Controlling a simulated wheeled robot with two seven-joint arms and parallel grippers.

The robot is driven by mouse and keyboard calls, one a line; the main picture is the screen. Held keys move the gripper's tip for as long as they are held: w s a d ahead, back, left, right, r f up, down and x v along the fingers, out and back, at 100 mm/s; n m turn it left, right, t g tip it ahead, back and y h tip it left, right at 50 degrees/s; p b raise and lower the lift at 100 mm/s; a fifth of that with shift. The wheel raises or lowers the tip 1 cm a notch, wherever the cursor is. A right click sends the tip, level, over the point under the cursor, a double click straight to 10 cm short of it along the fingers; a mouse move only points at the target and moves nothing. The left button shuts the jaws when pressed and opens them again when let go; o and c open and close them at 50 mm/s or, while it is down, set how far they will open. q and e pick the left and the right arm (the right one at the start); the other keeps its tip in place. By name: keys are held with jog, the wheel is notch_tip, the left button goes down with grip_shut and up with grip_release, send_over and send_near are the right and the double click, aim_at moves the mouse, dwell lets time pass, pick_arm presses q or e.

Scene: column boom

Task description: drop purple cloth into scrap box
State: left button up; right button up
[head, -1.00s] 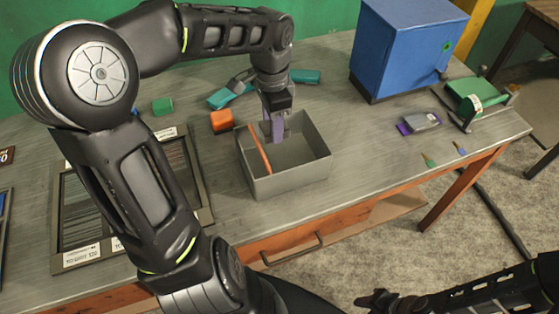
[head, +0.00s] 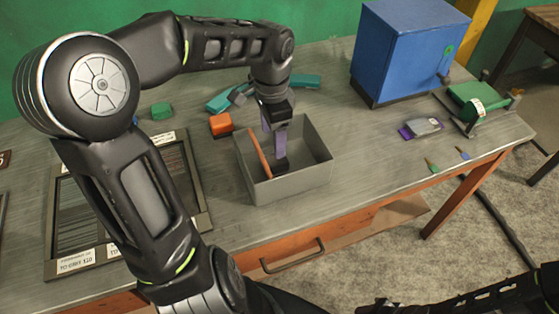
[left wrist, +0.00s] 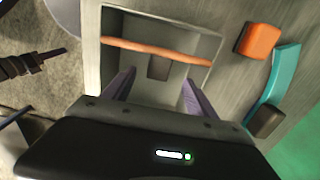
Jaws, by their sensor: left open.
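The grey open-topped scrap box (head: 290,187) stands on the bench; it also shows in the left wrist view (left wrist: 92,60). My left gripper (head: 274,140) is over the box, its purplish fingers pointing down into it, open; in the left wrist view the fingers (left wrist: 158,88) stand apart with nothing between them. A small dark piece (head: 281,166) lies on the box floor below them, also in the left wrist view (left wrist: 158,68). An orange stick (head: 258,152) leans across the box. I cannot make out a purple cloth for certain; a grey item with a purple edge (head: 421,127) lies at right. My right gripper (head: 376,307) is at the bottom edge, unclear.
An orange block (head: 221,124) and a teal piece (head: 305,81) lie behind the box. A blue cabinet (head: 405,55) and a green item (head: 478,100) stand at right. A framed panel (head: 60,220) lies at left.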

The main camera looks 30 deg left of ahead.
pick_arm(q)
notch_tip(320, 180, up, 8)
dwell(0.6)
jog(key=shift+f, duration=0.15)
dwell(0.6)
